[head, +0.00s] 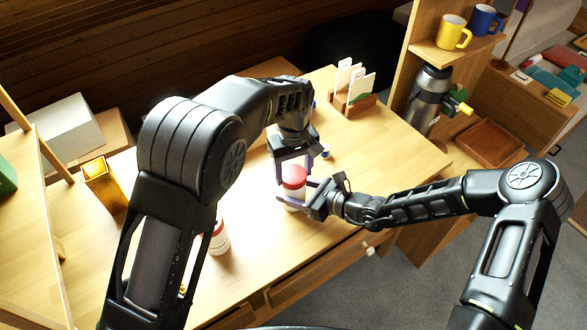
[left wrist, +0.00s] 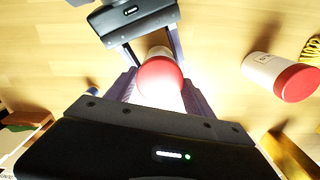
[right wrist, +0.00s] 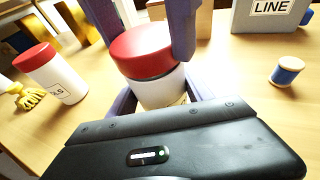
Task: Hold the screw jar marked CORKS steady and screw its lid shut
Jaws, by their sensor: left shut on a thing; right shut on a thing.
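A white jar with a red lid (head: 293,176) stands upright on the wooden table. My left gripper (head: 293,164) comes down from above with its fingers on either side of the lid, shut on it. My right gripper (head: 298,195) comes in from the right, low, and is shut around the white jar body (right wrist: 160,92). In the right wrist view the lid (right wrist: 142,44) sits on top of the body, looking level, with a greyish band beneath its rim. The left wrist view shows the lid (left wrist: 160,78) from above. No CORKS lettering is readable on the held jar.
A second red-lidded white jar (head: 219,238), its label ending in "LS" in the right wrist view (right wrist: 50,75), stands nearby. A blue spool (right wrist: 287,72) and a grey box marked LINE (right wrist: 272,14) are beyond. A card holder (head: 354,103) is at the table's back.

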